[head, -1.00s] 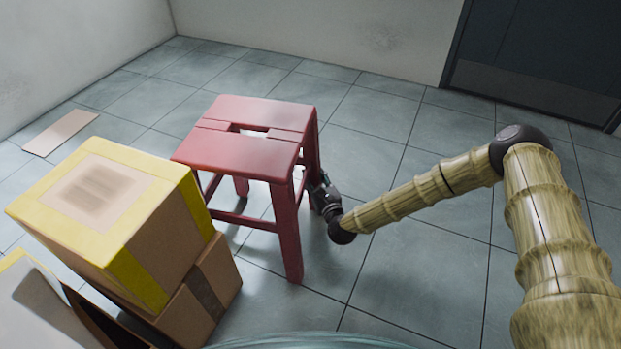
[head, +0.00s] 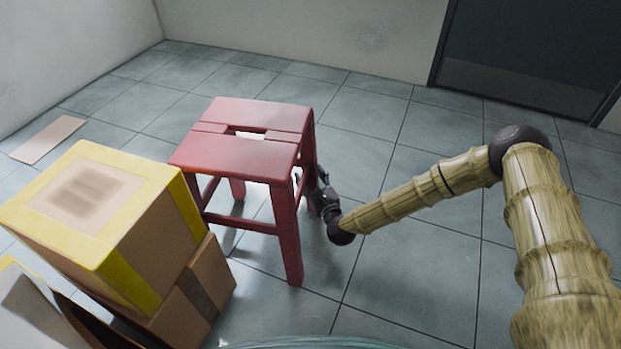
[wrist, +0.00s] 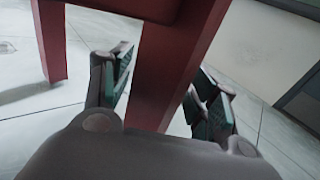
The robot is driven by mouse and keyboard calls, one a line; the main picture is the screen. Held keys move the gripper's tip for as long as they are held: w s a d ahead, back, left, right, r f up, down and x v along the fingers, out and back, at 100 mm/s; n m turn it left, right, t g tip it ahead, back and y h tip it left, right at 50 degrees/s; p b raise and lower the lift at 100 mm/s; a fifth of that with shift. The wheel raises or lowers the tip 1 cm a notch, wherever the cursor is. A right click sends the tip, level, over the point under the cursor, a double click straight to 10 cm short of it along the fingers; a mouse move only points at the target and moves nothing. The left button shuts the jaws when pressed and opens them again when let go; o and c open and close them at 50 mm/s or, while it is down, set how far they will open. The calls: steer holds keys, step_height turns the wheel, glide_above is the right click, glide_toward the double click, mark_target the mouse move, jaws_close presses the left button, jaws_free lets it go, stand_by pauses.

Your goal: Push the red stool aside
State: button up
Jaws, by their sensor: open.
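The red stool (head: 240,152) stands upright on the tiled floor, left of my arm in the head view. My gripper (head: 318,194) is low at the stool's right side, against or very near a right-hand leg; the stool partly hides its fingers. In the wrist view, a red stool leg (wrist: 170,65) passes between the two open fingers of my gripper (wrist: 160,95). A gap shows between the leg and the left finger; whether the right finger touches the leg I cannot tell. A second leg (wrist: 50,40) shows at the left.
A yellow-edged cardboard box (head: 95,205) sits on another carton (head: 205,285) close to the stool's left front. A flat cardboard piece (head: 47,139) lies at the far left. A dark door (head: 530,55) is at the back right. Floor behind the stool is clear.

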steer(key=v, duration=1.2)
stand_by(0.5)
steer(key=shift+f, duration=0.1)
